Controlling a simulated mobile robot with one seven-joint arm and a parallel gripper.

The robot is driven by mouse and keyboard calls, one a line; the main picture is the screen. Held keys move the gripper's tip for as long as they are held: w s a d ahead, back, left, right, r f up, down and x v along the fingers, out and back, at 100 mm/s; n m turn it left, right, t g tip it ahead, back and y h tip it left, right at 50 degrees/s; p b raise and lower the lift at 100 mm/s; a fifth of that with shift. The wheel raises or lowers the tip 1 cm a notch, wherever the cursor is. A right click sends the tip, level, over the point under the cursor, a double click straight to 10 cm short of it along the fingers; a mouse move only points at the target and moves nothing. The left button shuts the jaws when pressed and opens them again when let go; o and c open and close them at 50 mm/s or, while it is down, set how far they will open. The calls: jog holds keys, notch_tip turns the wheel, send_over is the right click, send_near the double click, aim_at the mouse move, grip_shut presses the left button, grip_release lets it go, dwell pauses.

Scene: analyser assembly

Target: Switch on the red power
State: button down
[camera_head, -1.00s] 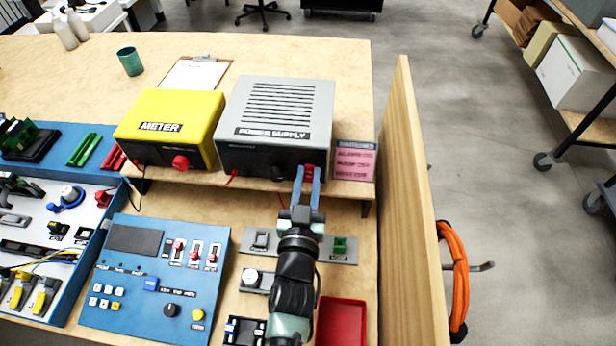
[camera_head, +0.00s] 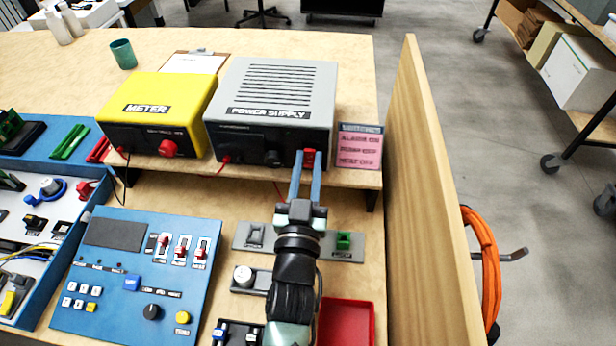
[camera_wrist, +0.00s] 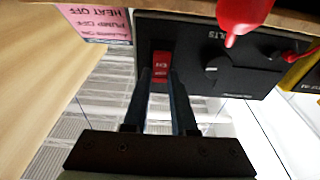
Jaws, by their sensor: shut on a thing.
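The grey power supply (camera_head: 270,95) stands on the raised shelf. Its red power switch (camera_head: 309,157) is at the right end of its dark front panel. My gripper (camera_head: 308,165) reaches forward with one blue finger on each side of the switch, shut on it. In the wrist view the red switch (camera_wrist: 161,68) shows between the fingertips (camera_wrist: 161,82), with white marks on its face. The fingers partly cover its sides, and I cannot tell clearly which way it is tipped.
A yellow meter (camera_head: 160,108) stands left of the supply. A pink-lined label card (camera_head: 359,148) stands close to the right of my fingers. A tall wooden panel (camera_head: 425,190) borders the right side. The blue control panel (camera_head: 125,270) and red tray (camera_head: 346,322) lie below.

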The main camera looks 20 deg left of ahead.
jog(key=shift+f+t+b, duration=0.45)
jog(key=shift+t+b, duration=0.35)
jog(key=shift+b, duration=2.05)
jog(key=shift+r+b, duration=0.2)
jog(key=shift+b, duration=0.35)
jog(key=shift+r, duration=0.1)
jog(key=c, duration=0.7)
grip_release()
jog(key=shift+s+d+f+b, duration=0.15)
jog(key=shift+s+f+b, duration=0.2)
jog(key=shift+s, duration=0.2)
jog(key=s+d, duration=0.1)
jog(key=s, duration=0.3)
jog(key=s+d, duration=0.1)
jog(key=s, duration=0.2)
jog(key=s+d, duration=0.1)
jog(key=s, duration=0.3)
jog(key=shift+s+d+r, duration=0.1)
jog(key=shift+s+d, duration=0.1)
jog(key=shift+s, duration=0.15)
